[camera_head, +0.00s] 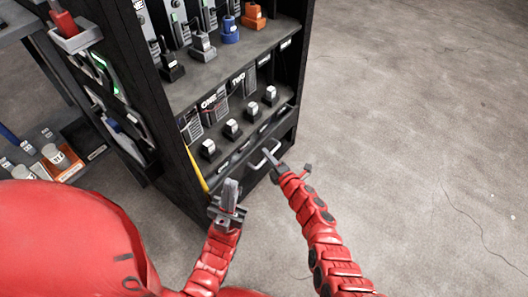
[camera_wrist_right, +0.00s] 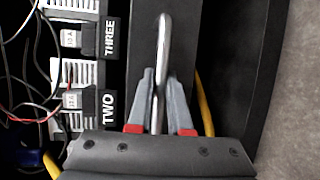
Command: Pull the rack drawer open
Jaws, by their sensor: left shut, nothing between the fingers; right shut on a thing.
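The black rack (camera_head: 179,123) stands in the upper middle of the head view. Its drawer (camera_head: 284,131) is low on the front, with a light metal handle (camera_head: 264,154). My right gripper (camera_head: 270,160) is at that handle. In the right wrist view, the two grey fingers of my right gripper (camera_wrist_right: 160,105) are shut on the handle (camera_wrist_right: 162,45), one on each side of the bar. My left gripper (camera_head: 230,190) is shut and empty, in front of the rack's lower left corner. How far the drawer is out is hard to tell.
Shelves above the drawer hold small devices, including a blue one (camera_head: 230,32) and an orange one (camera_head: 253,17). A yellow cable (camera_head: 194,157) runs down the rack's left side. The floor at right is clear.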

